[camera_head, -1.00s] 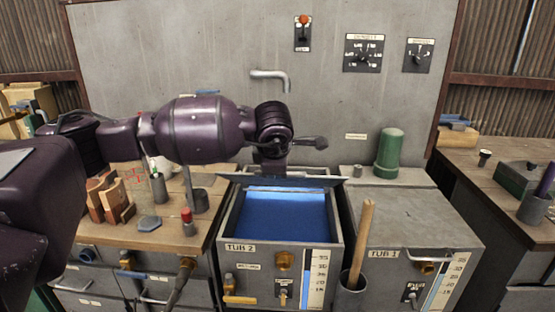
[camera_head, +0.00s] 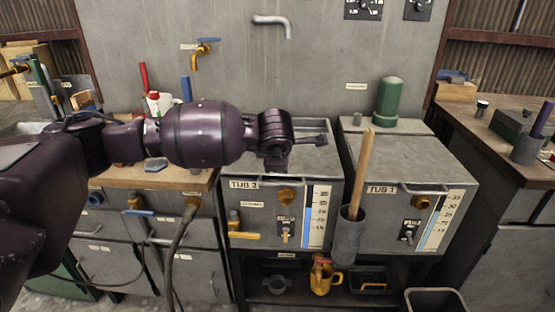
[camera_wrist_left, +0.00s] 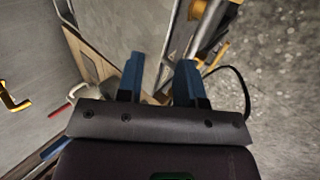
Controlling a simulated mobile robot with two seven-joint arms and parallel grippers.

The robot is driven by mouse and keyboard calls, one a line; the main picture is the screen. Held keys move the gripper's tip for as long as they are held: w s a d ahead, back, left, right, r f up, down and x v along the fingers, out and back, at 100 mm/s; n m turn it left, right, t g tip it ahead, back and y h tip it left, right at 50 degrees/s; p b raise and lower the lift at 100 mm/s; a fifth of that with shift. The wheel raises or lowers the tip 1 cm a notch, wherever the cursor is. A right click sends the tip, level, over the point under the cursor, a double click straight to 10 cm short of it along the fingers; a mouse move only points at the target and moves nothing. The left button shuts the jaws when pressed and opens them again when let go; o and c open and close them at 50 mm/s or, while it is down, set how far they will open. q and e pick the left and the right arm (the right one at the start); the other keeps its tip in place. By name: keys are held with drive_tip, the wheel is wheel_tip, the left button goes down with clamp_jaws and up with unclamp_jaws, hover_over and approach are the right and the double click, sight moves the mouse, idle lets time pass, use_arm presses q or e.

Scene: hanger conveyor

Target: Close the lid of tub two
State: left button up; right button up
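Tub two (camera_head: 265,208) is the grey tub at the middle of the head view, with a "TUB 2" label and a level scale on its front. Its top now shows as a flat grey lid (camera_head: 311,170) lying over the opening, and no blue liquid shows. My left arm hides much of the lid, so I cannot tell whether it sits fully flush. My left gripper (camera_head: 318,140) is above the lid. In the left wrist view, the blue fingers of my left gripper (camera_wrist_left: 160,78) are apart with nothing between them. My right gripper is not in view.
Tub one (camera_head: 386,207) stands to the right, its lid down. A wooden-handled tool (camera_head: 361,168) stands in a grey holder between the tubs. A green cylinder (camera_head: 388,101) stands behind. A yellow jug (camera_head: 323,278) is on the shelf below. A hose (camera_head: 178,250) hangs at left.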

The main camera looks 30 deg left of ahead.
use_arm(q)
drive_tip(key=shift+s, duration=0.1)
drive_tip(key=shift+r, duration=0.1)
drive_tip(key=p+v, duration=0.2)
drive_tip(key=v, duration=0.8)
drive_tip(key=shift+s+r, duration=0.2)
